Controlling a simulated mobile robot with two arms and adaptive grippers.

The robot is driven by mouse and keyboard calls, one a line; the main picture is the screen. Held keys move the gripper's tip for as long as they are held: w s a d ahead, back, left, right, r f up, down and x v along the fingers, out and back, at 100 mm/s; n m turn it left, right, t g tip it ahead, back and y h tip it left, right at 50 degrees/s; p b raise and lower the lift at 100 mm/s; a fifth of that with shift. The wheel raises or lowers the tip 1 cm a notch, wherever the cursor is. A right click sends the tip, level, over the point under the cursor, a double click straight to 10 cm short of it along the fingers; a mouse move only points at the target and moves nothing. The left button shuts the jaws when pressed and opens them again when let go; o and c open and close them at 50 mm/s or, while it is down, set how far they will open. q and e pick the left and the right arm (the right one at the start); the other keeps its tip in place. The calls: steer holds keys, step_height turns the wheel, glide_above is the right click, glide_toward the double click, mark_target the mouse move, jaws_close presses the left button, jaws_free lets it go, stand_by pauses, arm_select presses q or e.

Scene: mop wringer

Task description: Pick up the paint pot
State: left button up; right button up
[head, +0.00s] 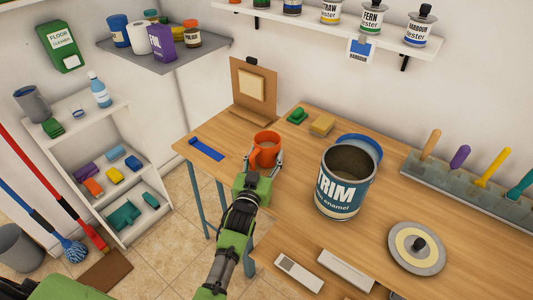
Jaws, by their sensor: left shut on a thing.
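My right gripper is not in view.
A blue strip (206,149) lies left of the pot. A round disc with a black knob (417,247) lies at the right, below a rack of coloured handles (470,188). Bare tabletop lies between pot and can.

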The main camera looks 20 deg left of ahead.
arm_select(q)
steer(key=shift+s+a+r+p, duration=0.15)
steer(key=shift+s+r+p, duration=0.25)
steer(key=shift+r+p, duration=0.35)
steer(key=s+a+r+p, duration=0.4)
steer(key=s+r+p, duration=0.2)
steer(key=s+p, duration=0.5)
steer(key=shift+s, duration=0.35)
steer(key=shift+a+r, duration=0.15)
steer(key=o, duration=0.8)
steer(key=c, duration=0.7)
steer(key=shift+o, duration=0.2)
